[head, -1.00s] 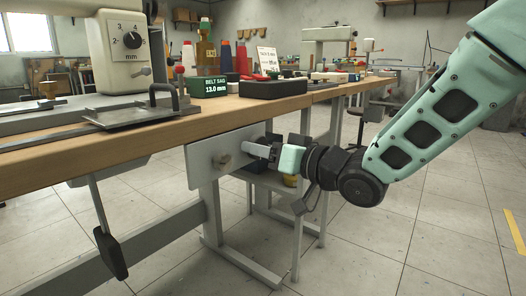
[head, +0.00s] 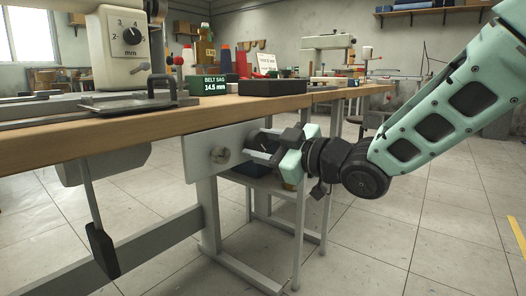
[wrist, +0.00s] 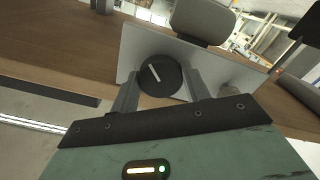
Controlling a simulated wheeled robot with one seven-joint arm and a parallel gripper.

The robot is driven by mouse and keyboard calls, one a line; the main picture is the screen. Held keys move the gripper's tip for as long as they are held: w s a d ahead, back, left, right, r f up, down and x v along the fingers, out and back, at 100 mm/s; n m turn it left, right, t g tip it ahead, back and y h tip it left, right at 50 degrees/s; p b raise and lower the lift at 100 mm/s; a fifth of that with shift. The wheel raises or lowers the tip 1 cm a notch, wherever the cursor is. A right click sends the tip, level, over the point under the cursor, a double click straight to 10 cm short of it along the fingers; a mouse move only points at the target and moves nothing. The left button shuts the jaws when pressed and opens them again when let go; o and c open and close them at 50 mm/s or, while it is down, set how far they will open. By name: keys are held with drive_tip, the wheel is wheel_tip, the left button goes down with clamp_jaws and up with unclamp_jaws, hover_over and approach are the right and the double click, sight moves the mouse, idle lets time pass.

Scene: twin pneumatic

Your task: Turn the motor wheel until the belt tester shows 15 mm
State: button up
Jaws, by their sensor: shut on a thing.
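The belt tester (head: 214,86) is a dark green box on the bench whose display reads BELT SAG 14.5 mm. The motor wheel (wrist: 158,75) is a round black knob with a white line on its face, in front of a pale plate (head: 203,143) under the bench edge. My gripper (wrist: 163,88) is shut on the wheel, with one finger on each side of it in the wrist view. In the head view my gripper (head: 266,148) is rolled to a tilt at the right part of the plate, and the wheel is mostly hidden by the fingers.
The wooden bench top (head: 150,125) runs above my gripper. On it stand a sewing machine (head: 127,40) with a dial, a black tray (head: 272,87) and thread cones. A black pedal lever (head: 100,245) hangs at the left. The floor at the right is clear.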

drive_tip(key=shift+f+n, duration=0.1)
drive_tip(key=shift+n, duration=0.5)
drive_tip(key=o, duration=1)
drive_tip(key=shift+s+d+r, duration=0.2)
drive_tip(key=shift+s+d, duration=0.05)
drive_tip(key=shift+d, duration=0.15)
drive_tip(key=v, duration=1.6)
drive_tip(key=shift+s+f+b, duration=0.2)
drive_tip(key=shift+b, duration=0.25)
